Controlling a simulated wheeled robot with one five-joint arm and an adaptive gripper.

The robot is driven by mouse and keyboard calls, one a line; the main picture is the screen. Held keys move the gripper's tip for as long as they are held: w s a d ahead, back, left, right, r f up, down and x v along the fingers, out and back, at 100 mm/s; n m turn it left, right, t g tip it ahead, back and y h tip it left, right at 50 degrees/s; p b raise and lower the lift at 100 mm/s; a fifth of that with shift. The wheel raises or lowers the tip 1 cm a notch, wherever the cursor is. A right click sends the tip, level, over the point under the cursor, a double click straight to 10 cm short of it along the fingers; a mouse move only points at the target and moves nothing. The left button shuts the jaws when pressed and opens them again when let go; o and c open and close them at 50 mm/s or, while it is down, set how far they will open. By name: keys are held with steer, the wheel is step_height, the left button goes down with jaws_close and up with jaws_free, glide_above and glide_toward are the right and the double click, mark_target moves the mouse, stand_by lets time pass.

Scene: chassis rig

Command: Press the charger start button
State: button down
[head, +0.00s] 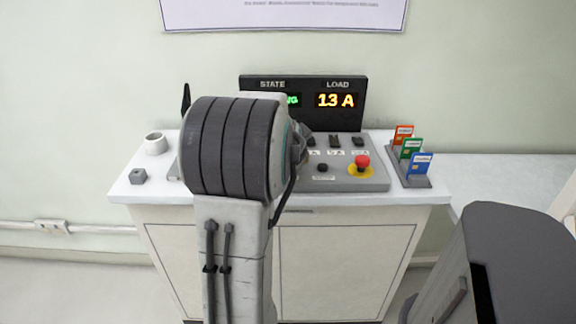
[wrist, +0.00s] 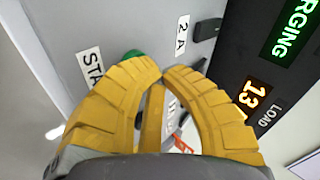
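The charger panel is a grey console (head: 345,183) on a white cabinet, partly hidden behind my arm in the head view. A green button (wrist: 134,54) shows in the wrist view beside a label reading "STA", the rest cut off by my finger. The finger covers part of the button; I cannot tell whether they touch. My gripper (wrist: 163,71) has yellow fingers with tips together and nothing seen between them. The head view does not show the fingers or the green button. The black display (head: 336,119) reads "13 A" under LOAD; its STATE text ends in "RGING" in the wrist view.
A red mushroom button (head: 362,161) on a yellow base, a black knob (head: 322,168) and several dark switches (head: 358,141) sit on the console's right. A card rack (head: 417,181) stands right of it. A white cup (head: 155,143) and grey block (head: 139,176) stand left.

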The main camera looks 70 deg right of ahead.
steer(key=shift+r+p, duration=0.5)
steer(key=shift+r, duration=0.3)
steer(key=shift+r, duration=0.1)
steer(key=shift+r+p, duration=1.75)
steer(key=shift+r, duration=0.7)
